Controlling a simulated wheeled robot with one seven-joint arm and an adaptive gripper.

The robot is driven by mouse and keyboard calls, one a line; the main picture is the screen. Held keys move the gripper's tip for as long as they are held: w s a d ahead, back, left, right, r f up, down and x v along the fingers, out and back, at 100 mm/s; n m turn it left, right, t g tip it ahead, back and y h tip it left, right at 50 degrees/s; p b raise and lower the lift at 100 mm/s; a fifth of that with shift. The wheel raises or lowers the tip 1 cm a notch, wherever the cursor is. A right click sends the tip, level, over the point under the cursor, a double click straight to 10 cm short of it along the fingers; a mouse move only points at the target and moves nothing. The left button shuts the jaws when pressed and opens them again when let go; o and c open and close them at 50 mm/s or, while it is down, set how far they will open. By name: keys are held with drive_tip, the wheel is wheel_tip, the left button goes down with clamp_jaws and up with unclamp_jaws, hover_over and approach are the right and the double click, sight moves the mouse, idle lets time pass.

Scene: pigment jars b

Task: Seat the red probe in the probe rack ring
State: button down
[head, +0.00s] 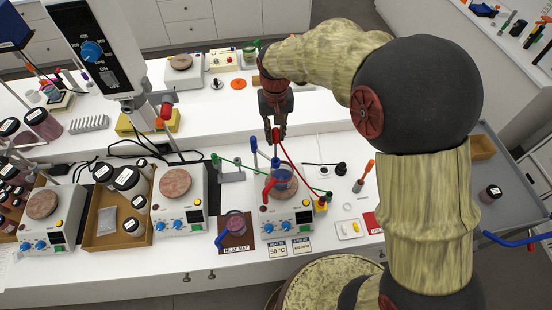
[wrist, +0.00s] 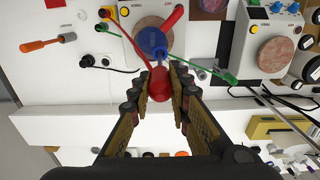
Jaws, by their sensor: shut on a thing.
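My gripper (head: 274,117) is shut on the red probe (head: 276,135), held upright above and behind the middle hotplate. In the wrist view the red probe (wrist: 159,84) sits between the two fingers (wrist: 160,88). A thin red cable (head: 300,168) runs from it down to the right. Below it, a beaker of blue liquid (head: 281,181) stands on the hotplate (head: 290,213). Blue-topped pieces (head: 254,146) rise beside it. A small grey stand (head: 231,172) with a green-ended probe (head: 215,158) is left of the hotplate; I cannot tell clearly which ring belongs to the probe rack.
A thick red curved piece (head: 268,189) is beside the beaker. A green cable (head: 245,166) crosses behind the hotplate. A jar on a dark heat mat (head: 236,243) stands to the left, with other hotplates further left. A black cable (wrist: 125,69) lies nearby.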

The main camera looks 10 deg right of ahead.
drive_tip(key=shift+r+p, duration=1.5)
drive_tip(key=shift+r, duration=1.9)
drive_tip(key=shift+a, duration=0.15)
